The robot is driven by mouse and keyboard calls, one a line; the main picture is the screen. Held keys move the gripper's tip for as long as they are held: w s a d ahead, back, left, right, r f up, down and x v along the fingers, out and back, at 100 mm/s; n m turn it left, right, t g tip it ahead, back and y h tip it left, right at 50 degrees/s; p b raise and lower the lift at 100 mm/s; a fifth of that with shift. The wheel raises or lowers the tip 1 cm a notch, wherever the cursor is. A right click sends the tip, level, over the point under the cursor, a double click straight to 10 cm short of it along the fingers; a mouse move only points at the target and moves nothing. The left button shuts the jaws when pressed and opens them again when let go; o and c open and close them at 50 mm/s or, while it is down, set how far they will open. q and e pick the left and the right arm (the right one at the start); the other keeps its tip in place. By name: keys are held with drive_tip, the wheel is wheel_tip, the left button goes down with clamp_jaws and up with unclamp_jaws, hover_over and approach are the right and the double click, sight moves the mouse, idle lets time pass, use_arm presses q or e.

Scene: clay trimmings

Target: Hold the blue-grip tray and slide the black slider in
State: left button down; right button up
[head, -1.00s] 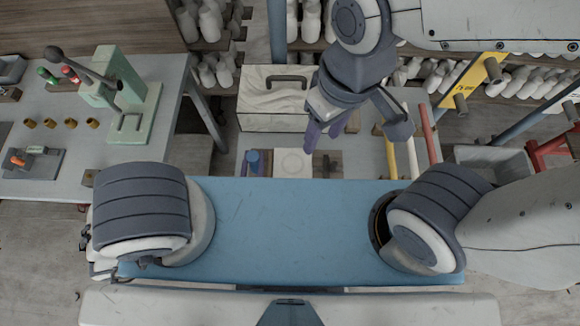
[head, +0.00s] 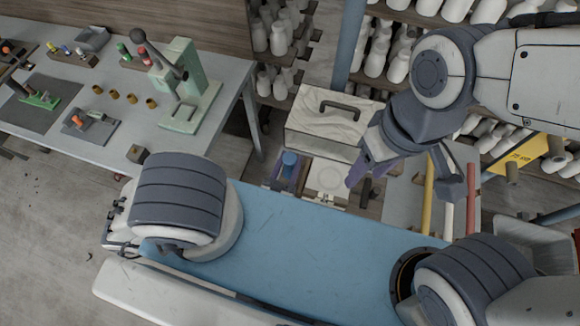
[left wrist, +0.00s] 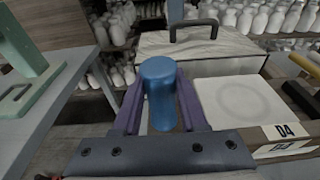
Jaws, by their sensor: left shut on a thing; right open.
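The blue grip (head: 289,159) stands upright on the tray beside its pale square plate (head: 326,177) with a round mark. My left gripper (head: 284,177) is shut on the blue grip. In the left wrist view the purple fingers stand on both sides of the blue grip (left wrist: 159,90), and the plate (left wrist: 240,101) lies to the right. A dark handle, seemingly the black slider (left wrist: 299,97), lies right of the plate, partly cut off by the picture edge. My right gripper (head: 368,172) is open and empty, its purple fingers above and right of the plate.
A white box with a black handle (head: 322,130) stands behind the tray. A red bar (head: 471,195) and a yellow bar (head: 429,195) lie to the right. A table with a green press (head: 185,95) stands left. Shelves of white bottles fill the back.

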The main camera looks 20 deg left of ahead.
sight(288, 177)
use_arm(q)
drive_tip(key=shift+f+b, duration=0.75)
drive_tip(key=shift+f, duration=2.15)
use_arm(e)
drive_tip(key=shift+f, duration=0.75)
use_arm(q)
drive_tip(key=shift+f+b, duration=0.65)
drive_tip(key=shift+f, duration=0.8)
use_arm(e)
drive_tip(key=shift+f, duration=0.65)
drive_tip(key=shift+r, duration=0.15)
use_arm(q)
drive_tip(key=shift+r+p, duration=0.1)
drive_tip(key=shift+p, duration=0.55)
use_arm(e)
drive_tip(key=shift+r, duration=0.45)
use_arm(q)
drive_tip(key=shift+f, duration=0.5)
use_arm(e)
drive_tip(key=shift+o, duration=0.4)
